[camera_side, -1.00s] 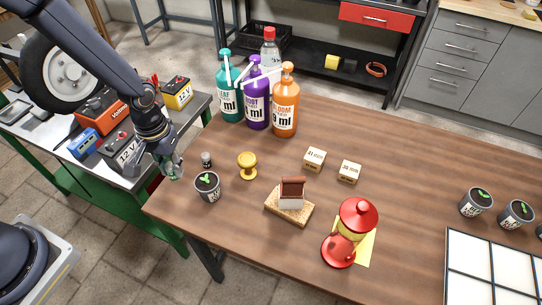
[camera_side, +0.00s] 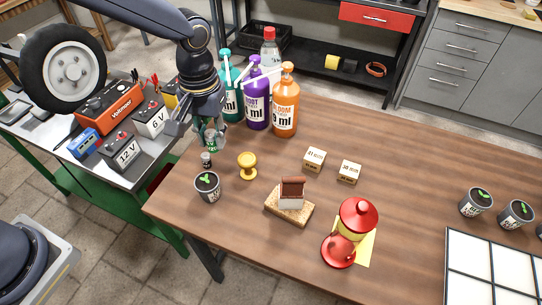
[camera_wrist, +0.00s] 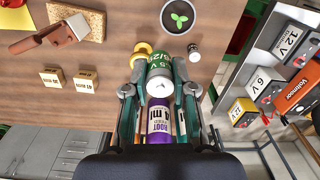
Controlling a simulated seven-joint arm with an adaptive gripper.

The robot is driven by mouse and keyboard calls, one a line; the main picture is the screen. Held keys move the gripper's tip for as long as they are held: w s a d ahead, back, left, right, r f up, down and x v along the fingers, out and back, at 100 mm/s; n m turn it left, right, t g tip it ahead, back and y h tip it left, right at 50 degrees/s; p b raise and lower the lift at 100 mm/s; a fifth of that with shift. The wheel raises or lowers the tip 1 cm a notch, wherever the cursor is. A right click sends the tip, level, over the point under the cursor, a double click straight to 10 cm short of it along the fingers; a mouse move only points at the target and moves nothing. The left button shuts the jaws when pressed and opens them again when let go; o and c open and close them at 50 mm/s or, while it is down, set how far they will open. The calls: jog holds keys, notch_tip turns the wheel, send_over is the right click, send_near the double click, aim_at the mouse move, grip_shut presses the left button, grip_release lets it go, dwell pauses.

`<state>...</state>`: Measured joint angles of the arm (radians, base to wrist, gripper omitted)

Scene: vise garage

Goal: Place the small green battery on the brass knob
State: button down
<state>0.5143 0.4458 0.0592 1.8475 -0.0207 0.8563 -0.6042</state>
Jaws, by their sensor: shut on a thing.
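My gripper (camera_side: 209,136) is shut on the small green battery (camera_wrist: 158,70), which shows between the fingers in the wrist view, its pale end toward the camera. In the side view the battery (camera_side: 211,141) is small and partly covered by the fingers. The gripper is above the table's left part, in front of the bottles. The brass knob (camera_side: 247,165) stands upright on the table, right of and nearer the camera than the gripper, apart from it. In the wrist view the knob (camera_wrist: 141,51) is partly hidden behind the battery.
Teal, purple (camera_side: 257,102) and orange (camera_side: 285,105) pump bottles stand behind.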

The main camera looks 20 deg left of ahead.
jog(key=w+d+f, duration=0.1)
jog(key=w+f, duration=0.1)
jog(key=w+d+f, duration=0.1)
jog(key=w+f, duration=0.2)
jog(key=w+d+f, duration=0.1)
jog(key=w+f, duration=0.1)
jog(key=shift+w+f, duration=0.25)
jog(key=shift+w, duration=0.15)
jog(key=shift+w+f, duration=0.1)
jog(key=shift+f, duration=1.45)
jog(key=shift+f, duration=0.15)
jog(key=c, duration=0.9)
grip_release()
jog(key=shift+c, duration=0.2)
